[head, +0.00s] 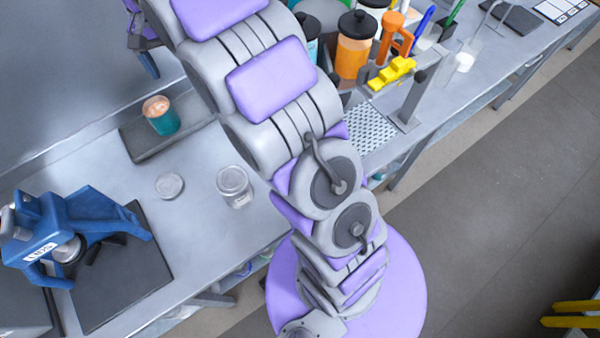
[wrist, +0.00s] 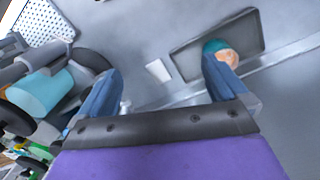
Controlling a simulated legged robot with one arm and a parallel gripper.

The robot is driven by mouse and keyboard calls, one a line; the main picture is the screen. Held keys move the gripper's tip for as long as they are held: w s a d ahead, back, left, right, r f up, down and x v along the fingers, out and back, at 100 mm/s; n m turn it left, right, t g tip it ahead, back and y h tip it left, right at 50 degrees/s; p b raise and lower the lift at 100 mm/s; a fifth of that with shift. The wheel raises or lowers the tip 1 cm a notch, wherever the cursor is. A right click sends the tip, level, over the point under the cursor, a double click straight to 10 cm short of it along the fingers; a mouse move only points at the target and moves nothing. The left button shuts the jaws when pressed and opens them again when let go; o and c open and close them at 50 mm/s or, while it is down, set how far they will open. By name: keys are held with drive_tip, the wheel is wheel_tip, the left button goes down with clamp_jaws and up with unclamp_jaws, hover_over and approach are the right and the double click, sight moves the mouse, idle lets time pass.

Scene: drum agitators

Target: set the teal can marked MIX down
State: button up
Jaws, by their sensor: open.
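The teal can (head: 162,115) stands upright on a dark flat tray (head: 140,148) by the wall in the head view, with a tan-brown top. No MIX marking is readable. In the wrist view the teal can (wrist: 213,47) sits on the dark tray (wrist: 190,60), just beyond the right finger, which partly covers it. My gripper (wrist: 165,78) is open, with nothing between its blue fingers. The gripper is apart from the can. In the head view only part of it shows at the top left, near the wall.
A clear jar (head: 234,185) and a round lid (head: 170,186) stand on the grey bench. A blue device (head: 75,230) is on a dark mat at lower left. An orange-filled jar (head: 352,55) and a perforated plate (head: 368,128) are right of my arm.

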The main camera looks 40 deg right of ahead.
drive_tip(key=s+d+r+n, duration=0.1)
drive_tip(key=s+d, duration=0.1)
drive_tip(key=s, duration=0.7)
drive_tip(key=s+d+r+n, duration=0.1)
drive_tip(key=s+d, duration=0.1)
drive_tip(key=s, duration=0.7)
drive_tip(key=s+f+n, duration=0.1)
drive_tip(key=s+f, duration=0.2)
drive_tip(key=s, duration=0.7)
drive_tip(key=s+d+f+n+g, duration=0.1)
drive_tip(key=s+f, duration=0.2)
drive_tip(key=s, duration=0.8)
drive_tip(key=shift+s+f+y, duration=0.15)
drive_tip(key=shift+f+y, duration=0.05)
drive_tip(key=shift+y, duration=0.1)
drive_tip(key=shift+d, duration=0.1)
drive_tip(key=shift+f+b, duration=1.3)
